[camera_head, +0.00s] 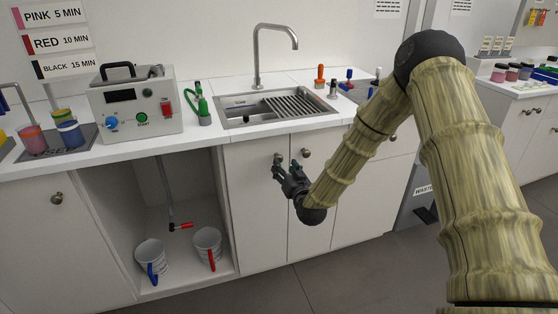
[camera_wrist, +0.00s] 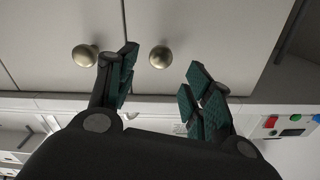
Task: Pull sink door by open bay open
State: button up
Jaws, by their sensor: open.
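The sink door by the open bay (camera_head: 252,205) is a white panel and looks shut. Its round metal knob (camera_head: 278,157) is near its upper right corner. In the wrist view this knob (camera_wrist: 160,57) appears between my fingertips, with a gap to each side. My gripper (camera_head: 285,169) is open and empty in front of the door's upper part; its two teal-padded fingers also show in the wrist view (camera_wrist: 163,62). I cannot tell how deep the fingers reach around the knob. The neighbouring door's knob (camera_wrist: 84,55) lies just outside one finger.
The counter with the sink (camera_head: 280,105) overhangs above. The floor (camera_head: 320,285) in front is clear.

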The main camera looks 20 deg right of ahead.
aim_at(280, 160)
jog(key=w, duration=0.6)
jog(key=shift+w+a, duration=0.1)
jog(key=shift+w, duration=0.3)
grip_shut()
